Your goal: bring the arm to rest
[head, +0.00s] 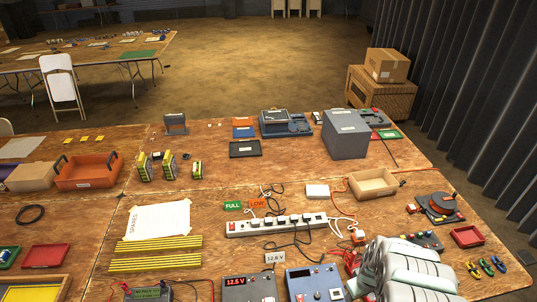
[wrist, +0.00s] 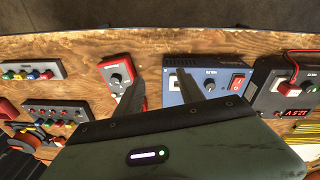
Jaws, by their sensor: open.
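My arm (head: 405,268), pale grey and white, reaches in over the lower right of the workbench in the head view. My gripper's fingers do not show clearly there. In the wrist view my gripper (wrist: 158,92) has its two dark fingers spread apart with nothing between them. They point toward the bench edge, over the gap between a small red box with a black knob (wrist: 117,72) and a blue unit with a knob and a red switch (wrist: 208,78). I cannot tell the height of the fingertips above these.
A dark meter unit (wrist: 285,88) stands right of the blue unit; button panels (wrist: 32,71) stand left. In the head view a white power strip (head: 275,225) with cables, a wooden tray (head: 374,186) and a grey box (head: 345,137) lie beyond my arm. Bare wood (head: 290,170) shows mid-bench.

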